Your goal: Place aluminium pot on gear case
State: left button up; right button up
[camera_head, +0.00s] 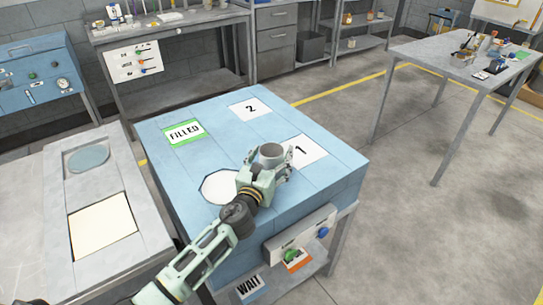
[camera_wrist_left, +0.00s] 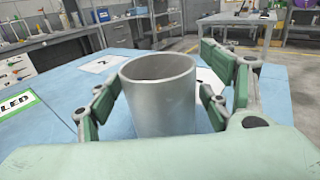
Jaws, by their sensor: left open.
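The aluminium pot (camera_head: 271,152) is a plain grey open-topped cylinder, standing upright on the blue bench top beside the card marked 1. It fills the middle of the left wrist view (camera_wrist_left: 160,103). My left gripper (camera_head: 272,163) is open, with its fingers on either side of the pot. In the left wrist view, gaps show between the pot wall and the green finger pads. The pot's base is hidden by the gripper. I cannot tell for sure which thing is the gear case. My right gripper is not in view.
The blue bench (camera_head: 215,125) carries a card marked 2 (camera_head: 250,109), a FILLED card (camera_head: 184,132) and a white round patch (camera_head: 220,187). A button panel (camera_head: 300,240) is on its front. A grey table (camera_head: 130,180) stands left; a cluttered table (camera_head: 440,60) stands right.

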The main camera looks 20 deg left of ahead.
pick_arm(q)
jog(key=shift+r, duration=0.2)
jog(key=shift+s+f, duration=0.1)
jog(key=shift+s, duration=0.25)
jog(key=s, duration=1.1)
jog(key=shift+s+a, duration=0.15)
jog(key=shift+a, duration=0.05)
dwell(0.6)
jog(key=shift+c, duration=0.5)
